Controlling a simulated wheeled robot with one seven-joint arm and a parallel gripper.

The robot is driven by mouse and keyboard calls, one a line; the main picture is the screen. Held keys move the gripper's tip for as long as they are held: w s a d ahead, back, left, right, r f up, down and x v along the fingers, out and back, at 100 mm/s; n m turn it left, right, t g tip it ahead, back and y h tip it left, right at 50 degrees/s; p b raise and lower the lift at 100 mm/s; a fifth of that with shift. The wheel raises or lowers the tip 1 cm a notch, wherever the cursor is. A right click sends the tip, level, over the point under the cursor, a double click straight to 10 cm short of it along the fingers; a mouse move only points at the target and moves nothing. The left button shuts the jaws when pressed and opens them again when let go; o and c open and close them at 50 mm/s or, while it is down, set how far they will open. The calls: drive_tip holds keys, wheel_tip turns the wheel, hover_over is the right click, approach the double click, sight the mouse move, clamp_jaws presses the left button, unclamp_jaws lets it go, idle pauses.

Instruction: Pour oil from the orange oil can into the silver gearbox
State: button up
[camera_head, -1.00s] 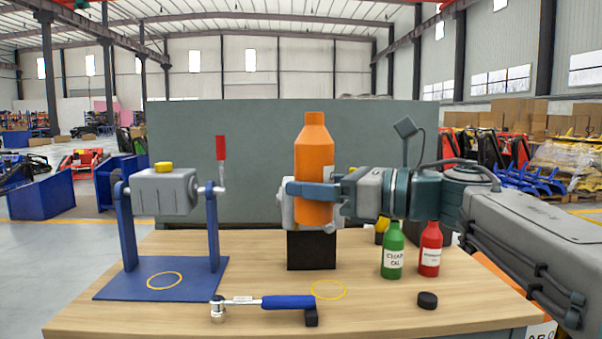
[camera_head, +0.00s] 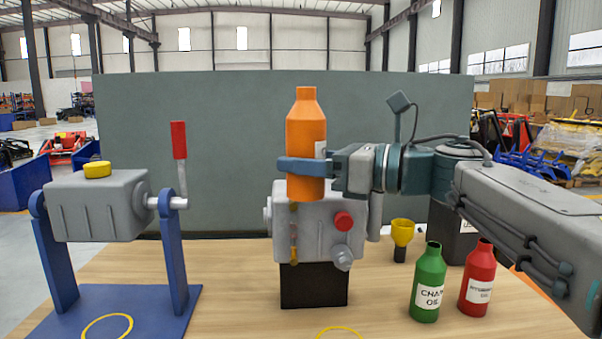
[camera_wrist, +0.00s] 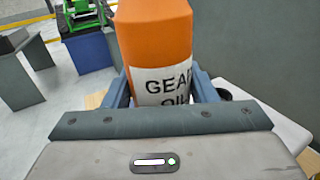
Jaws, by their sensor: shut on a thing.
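The orange oil can (camera_head: 306,130) is upright, held at its lower part by my gripper (camera_head: 303,166), which is shut on it. The wrist view shows the can (camera_wrist: 155,35) with its "GEAR OIL" label between the fingers. In the head view the can is in front of a silver gearbox (camera_head: 325,250) on a black block, its base overlapping the gearbox's top. The gearbox has a red knob (camera_head: 343,221) and an amber strip on its front; part of its top is hidden. Another silver housing (camera_head: 100,212) with a yellow cap (camera_head: 97,170) hangs in a blue stand (camera_head: 172,270) at left.
A green bottle (camera_head: 429,285) and a red bottle (camera_head: 478,280) stand at the right of the wooden table (camera_head: 240,290). A yellow funnel (camera_head: 402,233) is behind them. A red-handled crank (camera_head: 179,140) rises from the left housing. A grey panel (camera_head: 230,120) stands behind.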

drive_tip(key=shift+w, duration=0.1)
drive_tip(key=shift+r+p, duration=0.25)
drive_tip(key=shift+p, duration=0.1)
drive_tip(key=shift+r+p, duration=0.15)
drive_tip(key=shift+p, duration=0.25)
drive_tip(key=m+p, duration=0.1)
drive_tip(key=p, duration=0.3)
drive_tip(key=shift+d+r+h, duration=0.1)
drive_tip(key=shift+r+h, duration=0.2)
drive_tip(key=shift+r, duration=0.05)
drive_tip(key=m+p, duration=0.1)
drive_tip(key=p, duration=0.3)
drive_tip(key=m+g+h+p, duration=0.1)
drive_tip(key=m+p, duration=0.1)
drive_tip(key=p, duration=0.3)
drive_tip(key=shift+r+g, duration=0.15)
drive_tip(key=shift+g, duration=0.15)
drive_tip(key=m+g+p, duration=0.1)
drive_tip(key=p, duration=0.6)
drive_tip(key=shift+w+m+h, duration=0.1)
drive_tip(key=shift+m+h, duration=0.2)
drive_tip(key=shift+m+p, duration=0.3)
drive_tip(key=shift+p, duration=0.85)
drive_tip(key=shift+f+g, duration=0.3)
drive_tip(key=shift+f, duration=0.2)
drive_tip(key=shift+s+m+p, duration=0.2)
drive_tip(key=shift+m+p, duration=0.1)
drive_tip(key=shift+p, duration=0.1)
